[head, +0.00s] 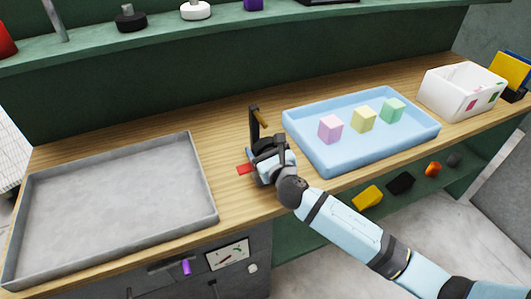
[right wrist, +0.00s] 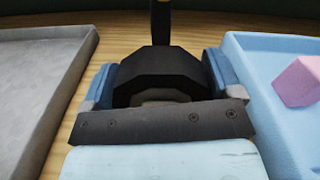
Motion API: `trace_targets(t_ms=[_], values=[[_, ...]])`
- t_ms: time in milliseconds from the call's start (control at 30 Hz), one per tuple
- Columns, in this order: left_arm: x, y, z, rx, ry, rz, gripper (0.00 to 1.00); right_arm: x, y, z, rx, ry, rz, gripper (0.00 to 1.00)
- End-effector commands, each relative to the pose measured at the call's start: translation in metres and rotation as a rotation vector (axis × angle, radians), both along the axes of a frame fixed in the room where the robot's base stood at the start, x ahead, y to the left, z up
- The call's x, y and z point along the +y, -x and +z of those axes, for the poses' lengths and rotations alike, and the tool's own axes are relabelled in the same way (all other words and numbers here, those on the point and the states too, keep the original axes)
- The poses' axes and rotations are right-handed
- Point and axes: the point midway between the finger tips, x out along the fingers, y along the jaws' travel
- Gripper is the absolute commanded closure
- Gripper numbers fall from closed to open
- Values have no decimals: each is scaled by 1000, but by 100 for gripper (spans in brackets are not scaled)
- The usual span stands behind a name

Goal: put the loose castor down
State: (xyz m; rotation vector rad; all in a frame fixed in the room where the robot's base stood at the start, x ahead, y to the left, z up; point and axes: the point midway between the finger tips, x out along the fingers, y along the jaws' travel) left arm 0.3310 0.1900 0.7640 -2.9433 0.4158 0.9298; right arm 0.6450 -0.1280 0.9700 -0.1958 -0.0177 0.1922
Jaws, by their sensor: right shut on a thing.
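My right gripper (head: 265,157) is over the wooden bench, between the grey tray and the blue tray. In the right wrist view its two blue fingers (right wrist: 160,85) are shut on a black, faceted thing, which I take to be the loose castor (right wrist: 160,68). Its lower part is hidden by the gripper, so I cannot tell whether it touches the bench. A small red piece (head: 244,169) shows on the bench, left of the gripper. My left gripper is out of view.
The grey tray (head: 208,180) on the left looks empty. The blue tray (head: 300,145) holds pink, yellow and green blocks. A white bin (head: 445,97) stands at the far right. Bare bench (head: 215,120) shows between the trays. A green shelf (head: 80,60) with several items runs behind.

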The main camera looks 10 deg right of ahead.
Motion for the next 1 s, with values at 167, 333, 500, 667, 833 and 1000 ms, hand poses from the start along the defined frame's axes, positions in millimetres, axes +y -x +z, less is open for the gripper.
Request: trace_targets(t_ms=[167, 333, 500, 667, 833, 1000], values=[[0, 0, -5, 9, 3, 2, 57, 0, 0, -18, -2, -1, 0, 54], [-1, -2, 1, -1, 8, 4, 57, 0, 0, -17, -3, -1, 1, 54], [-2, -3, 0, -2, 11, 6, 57, 0, 0, -22, -1, 0, 0, 13], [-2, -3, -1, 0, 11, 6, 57, 0, 0, -21, 0, 0, -1, 0], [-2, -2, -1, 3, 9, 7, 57, 0, 0, -18, -1, 0, -1, 0], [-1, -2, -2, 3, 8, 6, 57, -5, 20, -19, 1, 2, 0, 0]])
